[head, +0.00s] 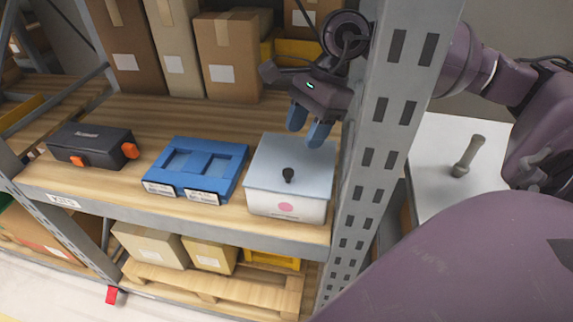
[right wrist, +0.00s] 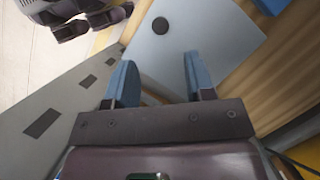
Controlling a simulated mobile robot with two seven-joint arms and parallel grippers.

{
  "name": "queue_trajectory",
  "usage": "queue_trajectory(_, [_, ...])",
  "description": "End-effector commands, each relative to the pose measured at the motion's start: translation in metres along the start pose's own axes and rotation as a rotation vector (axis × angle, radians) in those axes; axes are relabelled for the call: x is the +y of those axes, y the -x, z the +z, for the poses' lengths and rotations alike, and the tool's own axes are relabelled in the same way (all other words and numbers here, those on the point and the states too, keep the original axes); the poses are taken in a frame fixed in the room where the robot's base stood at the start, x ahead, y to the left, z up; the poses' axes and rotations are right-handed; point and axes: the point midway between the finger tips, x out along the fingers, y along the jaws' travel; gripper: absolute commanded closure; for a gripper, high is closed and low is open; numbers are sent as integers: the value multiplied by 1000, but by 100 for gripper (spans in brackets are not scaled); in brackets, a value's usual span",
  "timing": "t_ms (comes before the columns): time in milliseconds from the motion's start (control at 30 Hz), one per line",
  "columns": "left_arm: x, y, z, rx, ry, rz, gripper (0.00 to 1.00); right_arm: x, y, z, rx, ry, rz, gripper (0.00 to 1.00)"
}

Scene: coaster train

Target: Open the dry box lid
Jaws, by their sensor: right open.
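The dry box (head: 287,203) is a white box with a pink dot on its front, at the right end of the wooden shelf. Its pale blue-grey lid (head: 310,165) lies closed on top, with a black knob (head: 288,175) standing in its middle. My right gripper (head: 307,128) is open and empty, above the back right part of the lid, behind the knob. In the right wrist view its blue fingers (right wrist: 158,62) are spread apart, and the lid (right wrist: 205,40) with the round knob (right wrist: 160,25) shows beyond them.
A grey perforated shelf post (head: 385,130) stands right beside the box and my right arm. A blue tray (head: 222,160) lies close to the box's left, and a black case (head: 90,146) with orange latches farther left. Cardboard boxes (head: 228,60) stand behind.

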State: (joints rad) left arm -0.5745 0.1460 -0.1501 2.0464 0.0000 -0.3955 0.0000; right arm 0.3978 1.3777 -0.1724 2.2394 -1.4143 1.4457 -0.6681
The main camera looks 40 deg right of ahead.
Motion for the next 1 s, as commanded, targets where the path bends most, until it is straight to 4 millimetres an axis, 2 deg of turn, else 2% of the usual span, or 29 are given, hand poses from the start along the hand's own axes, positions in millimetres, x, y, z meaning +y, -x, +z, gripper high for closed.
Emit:
queue_trajectory(33, [0, -1, 2, -2, -1, 1, 57, 0, -11, 0, -4, 0, 5, 51])
queue_trajectory(200, [1, -3, 4, -5, -1, 2, 57, 0, -41, 0, -4, -1, 5, 51])
queue_trajectory(400, [2, -4, 5, -6, -2, 3, 57, 0, -68, 0, -4, -3, 3, 51])
queue_trajectory(600, [2, -5, 6, -7, -2, 3, 57, 0, -80, 0, -3, -3, 1, 51])
queue_trajectory(900, [2, -5, 5, -6, -2, 4, 57, 0, -82, 1, -3, -3, 0, 51])
queue_trajectory(933, [2, -5, 5, -6, -2, 4, 57, 0, -82, 1, -3, -3, 0, 52])
queue_trajectory(1000, [2, -5, 5, -6, -2, 4, 57, 0, -82, 1, -3, -3, 0, 63])
